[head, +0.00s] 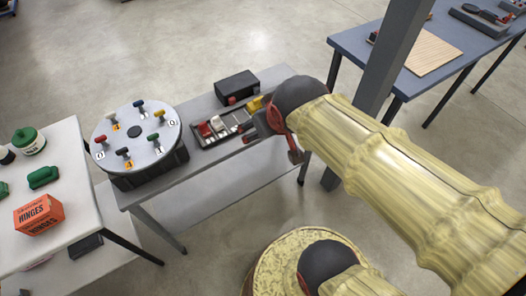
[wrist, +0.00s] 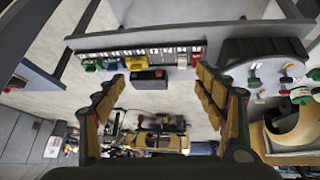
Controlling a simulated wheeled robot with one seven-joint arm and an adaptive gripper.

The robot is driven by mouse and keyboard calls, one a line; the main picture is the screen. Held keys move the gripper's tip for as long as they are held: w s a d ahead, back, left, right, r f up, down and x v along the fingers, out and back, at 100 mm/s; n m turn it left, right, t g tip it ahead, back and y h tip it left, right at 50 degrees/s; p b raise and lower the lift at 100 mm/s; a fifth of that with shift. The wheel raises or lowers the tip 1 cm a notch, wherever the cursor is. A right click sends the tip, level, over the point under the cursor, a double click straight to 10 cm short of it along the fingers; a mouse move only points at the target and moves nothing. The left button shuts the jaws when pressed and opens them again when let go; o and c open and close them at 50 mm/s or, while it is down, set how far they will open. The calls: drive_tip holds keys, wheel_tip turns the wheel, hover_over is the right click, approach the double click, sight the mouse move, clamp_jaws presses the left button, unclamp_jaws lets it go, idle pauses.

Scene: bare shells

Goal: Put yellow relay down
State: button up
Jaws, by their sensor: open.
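In the wrist view the yellow relay (wrist: 135,63) stands in the tray's row, between a blue and a white one. My gripper (wrist: 160,77) is open, with nothing between its fingers. Its fingers spread to either side of a dark box, and the relay is beyond the fingertips, apart from them. In the head view my gripper (head: 266,125) is beside the tray's right end, largely hidden behind my wrist.
A round turntable (head: 135,135) with several coloured knobs stands left of the tray. A black box (head: 236,84) with a red part is behind the tray. An orange hinges box (head: 38,214) is on the white table. A grey post (head: 392,60) rises behind my arm.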

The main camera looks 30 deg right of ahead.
drive_tip(key=s+a+g+y, duration=0.1)
drive_tip(key=s+a, duration=0.4)
drive_tip(key=s, duration=0.2)
drive_tip(key=shift+s+r+n, duration=0.2)
drive_tip(key=shift+r+n, duration=0.1)
